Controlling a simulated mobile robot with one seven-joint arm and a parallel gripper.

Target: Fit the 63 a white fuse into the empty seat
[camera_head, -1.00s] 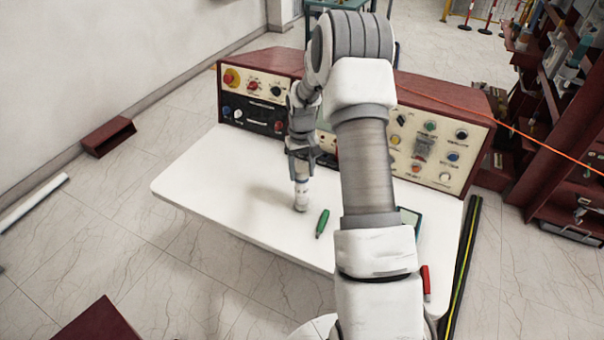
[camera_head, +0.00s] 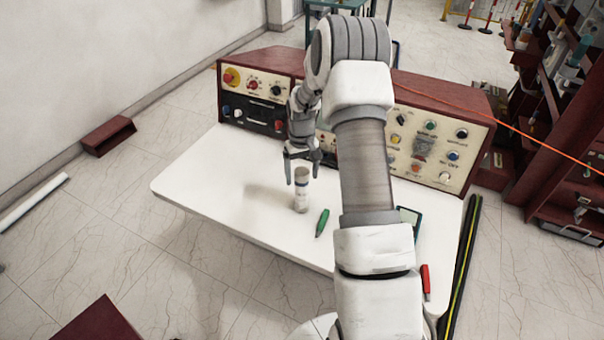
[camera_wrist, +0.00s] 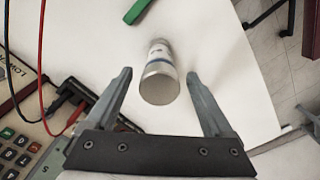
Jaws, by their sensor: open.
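A white fuse (camera_head: 301,190), a cylinder with grey end caps, stands upright on the white table. My gripper (camera_head: 302,165) is open, just above and behind the fuse in the head view. In the wrist view the fuse (camera_wrist: 160,75) shows from above between the open fingers (camera_wrist: 160,82), and neither finger appears to touch it. The fuse's rating cannot be read. I cannot make out the empty seat; my arm covers part of the control panel (camera_head: 430,140).
A green-handled tool (camera_head: 322,223) lies on the table (camera_head: 200,185) just right of the fuse. A dark flat device (camera_head: 409,218) and a red-handled item (camera_head: 425,280) lie further right. Red and black leads (camera_wrist: 42,60) show in the wrist view. The table's left part is clear.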

